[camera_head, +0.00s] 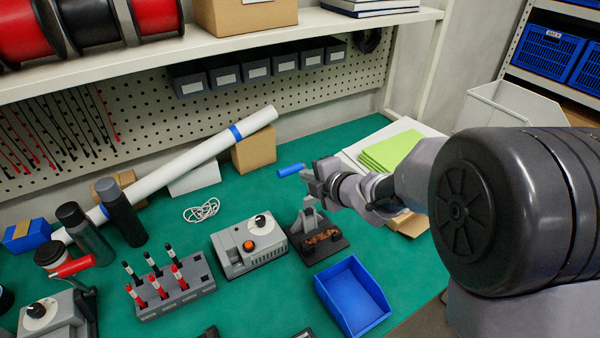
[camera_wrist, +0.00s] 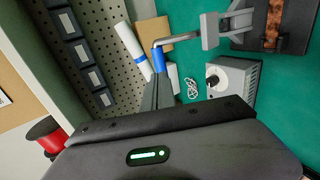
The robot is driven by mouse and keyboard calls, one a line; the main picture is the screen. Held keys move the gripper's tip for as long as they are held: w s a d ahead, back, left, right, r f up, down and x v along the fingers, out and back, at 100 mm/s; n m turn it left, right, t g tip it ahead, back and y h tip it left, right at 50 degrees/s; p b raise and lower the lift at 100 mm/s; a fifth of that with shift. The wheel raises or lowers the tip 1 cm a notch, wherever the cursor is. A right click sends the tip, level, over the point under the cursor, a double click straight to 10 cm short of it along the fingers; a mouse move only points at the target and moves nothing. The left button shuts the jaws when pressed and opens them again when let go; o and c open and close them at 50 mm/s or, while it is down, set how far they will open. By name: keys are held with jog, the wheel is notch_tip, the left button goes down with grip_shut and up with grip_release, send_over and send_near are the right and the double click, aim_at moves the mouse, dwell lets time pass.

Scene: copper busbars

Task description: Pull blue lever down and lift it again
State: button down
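The blue lever handle (camera_head: 291,170) sticks out to the left of my gripper (camera_head: 314,181), high above the green table. The lever belongs to a small clamp fixture with a black base (camera_head: 318,250) holding a copper busbar (camera_head: 321,236). In the wrist view the blue handle (camera_wrist: 159,60) lies at the tips of my grey fingers (camera_wrist: 160,88). A bent metal rod (camera_wrist: 180,39) runs from it to a grey block (camera_wrist: 209,30) by the fixture. The fingers are at the handle, but their grip on it is not clear.
A grey control box (camera_head: 248,246) with an orange button stands left of the fixture, and a blue bin (camera_head: 353,296) in front. A white tube (camera_head: 190,160) and cardboard box (camera_head: 254,150) lie behind. Green sheets (camera_head: 392,151) lie behind my arm.

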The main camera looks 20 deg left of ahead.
aim_at(292, 170)
jog(key=b+x, duration=0.1)
jog(key=x, duration=0.5)
jog(key=shift+w+a, duration=0.1)
jog(key=shift+w, duration=0.05)
